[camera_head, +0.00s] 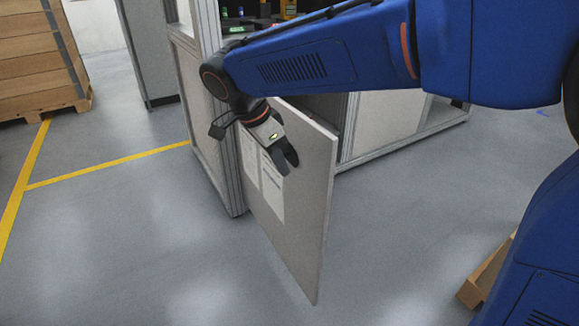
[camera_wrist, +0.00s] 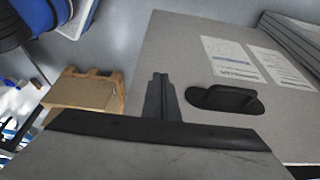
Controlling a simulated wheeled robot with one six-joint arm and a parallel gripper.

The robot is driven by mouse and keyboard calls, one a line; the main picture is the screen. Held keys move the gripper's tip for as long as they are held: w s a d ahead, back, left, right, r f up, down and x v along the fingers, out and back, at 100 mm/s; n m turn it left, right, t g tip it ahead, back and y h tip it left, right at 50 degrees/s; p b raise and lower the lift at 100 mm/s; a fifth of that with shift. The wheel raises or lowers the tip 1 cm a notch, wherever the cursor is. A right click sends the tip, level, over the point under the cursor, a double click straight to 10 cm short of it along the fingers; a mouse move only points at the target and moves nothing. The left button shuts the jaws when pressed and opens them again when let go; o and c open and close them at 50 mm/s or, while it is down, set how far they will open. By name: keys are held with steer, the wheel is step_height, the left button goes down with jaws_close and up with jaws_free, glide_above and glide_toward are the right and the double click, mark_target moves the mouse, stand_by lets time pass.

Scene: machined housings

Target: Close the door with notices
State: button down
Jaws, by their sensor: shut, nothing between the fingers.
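The grey door (camera_head: 302,215) with notices stands open, swung out from the machine's frame. Two white notices, one of them the nearer sheet (camera_head: 271,187), are on its outer face. My gripper (camera_head: 290,163) is in front of that face, over the upper part near the notices. In the wrist view the closed fingers (camera_wrist: 160,82) are beside the black door handle (camera_wrist: 226,98), with nothing between them. The door panel (camera_wrist: 180,38) and both notices (camera_wrist: 230,57) show there too. I cannot tell whether the fingers touch the door.
The machine's metal frame post (camera_head: 228,170) stands at the hinge side. A wooden crate (camera_head: 38,62) on a pallet is at the upper left. Another wooden pallet (camera_head: 487,275) lies at the lower right. The grey floor (camera_head: 130,250) left of the door is clear.

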mark_target(305, 180)
steer(key=shift+w+d+f, duration=0.65)
steer(key=shift+d+f, duration=0.35)
steer(key=shift+f, duration=0.35)
steer(key=shift+w+d+f, duration=0.7)
steer(key=shift+d+f, duration=0.35)
steer(key=shift+f, duration=0.25)
steer(key=shift+w+d+f, duration=0.65)
steer(key=shift+d+f, duration=0.35)
steer(key=shift+f, duration=0.35)
